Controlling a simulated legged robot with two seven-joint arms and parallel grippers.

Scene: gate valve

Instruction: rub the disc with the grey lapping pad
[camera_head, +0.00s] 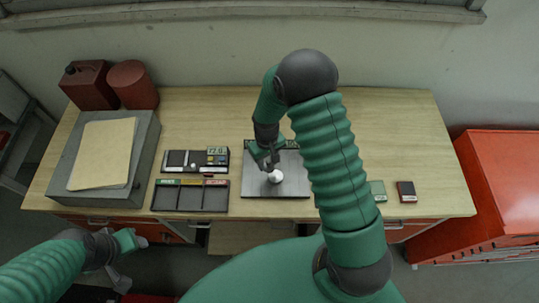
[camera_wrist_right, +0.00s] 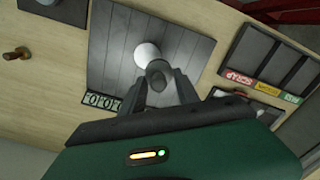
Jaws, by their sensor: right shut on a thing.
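A pale, whitish disc (camera_head: 274,176) lies on the dark grey plate (camera_head: 290,183) at the middle of the bench. It also shows in the right wrist view (camera_wrist_right: 147,52). My right gripper (camera_head: 268,160) points down over the plate, just behind the disc. It is shut on a small dark grey rounded piece (camera_wrist_right: 158,69), which looks like the lapping pad. The piece overlaps the disc's near edge in the wrist view; I cannot tell whether they touch. My left gripper (camera_head: 118,274) hangs low at the left, off the bench, its fingers unclear.
A three-compartment tray (camera_head: 190,211) with coloured labels and a dark instrument tray (camera_head: 178,168) lie left of the plate. A grey block (camera_head: 141,165) bears a tan sheet. Red containers (camera_head: 133,84) stand behind it. Small green (camera_head: 377,190) and dark red (camera_head: 406,191) boxes lie right.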

